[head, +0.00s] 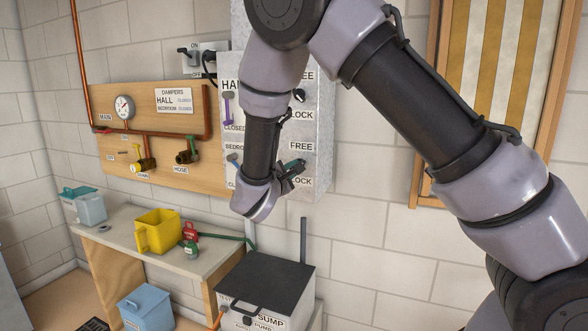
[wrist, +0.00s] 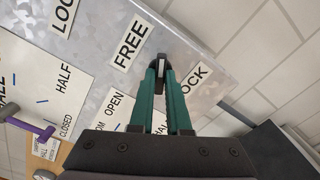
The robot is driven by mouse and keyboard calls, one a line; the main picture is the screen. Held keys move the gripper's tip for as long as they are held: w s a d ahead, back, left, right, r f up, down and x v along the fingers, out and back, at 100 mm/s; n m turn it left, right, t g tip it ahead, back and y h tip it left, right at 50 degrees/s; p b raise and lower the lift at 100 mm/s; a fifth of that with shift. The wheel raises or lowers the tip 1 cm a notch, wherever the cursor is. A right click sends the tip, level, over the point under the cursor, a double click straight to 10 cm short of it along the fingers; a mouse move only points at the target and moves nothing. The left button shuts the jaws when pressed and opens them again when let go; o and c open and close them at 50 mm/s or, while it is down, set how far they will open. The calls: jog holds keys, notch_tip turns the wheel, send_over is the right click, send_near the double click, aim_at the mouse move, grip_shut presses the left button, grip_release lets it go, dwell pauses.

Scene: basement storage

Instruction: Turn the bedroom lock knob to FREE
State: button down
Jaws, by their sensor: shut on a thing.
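The bedroom lock knob (wrist: 161,60) is a small dark knob on the grey metal box (head: 316,125). It sits between a FREE label (wrist: 130,43) and a LOCK label (wrist: 192,77) in the wrist view. My gripper (head: 297,166) is at the box's lower right, and its green fingers (wrist: 162,78) are shut on the knob from either side. In the head view the fingers hide the knob, between FREE above and LOCK below. Which label the knob points at is not clear, as the fingertips cover much of it.
Above is another black knob (head: 299,95) with its own FREE and LOCK labels. The sump pump box (head: 268,284) stands below, and a bench with a yellow jug (head: 158,232) lower left.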

jog(key=shift+f+n, duration=0.1)
jog(key=shift+n, duration=1.5)
jog(key=c, duration=0.9)
grip_release()
jog(key=shift+s, duration=0.1)
jog(key=v, duration=1)
jog(key=shift+s+a, duration=0.15)
jog(key=shift+s, duration=0.2)
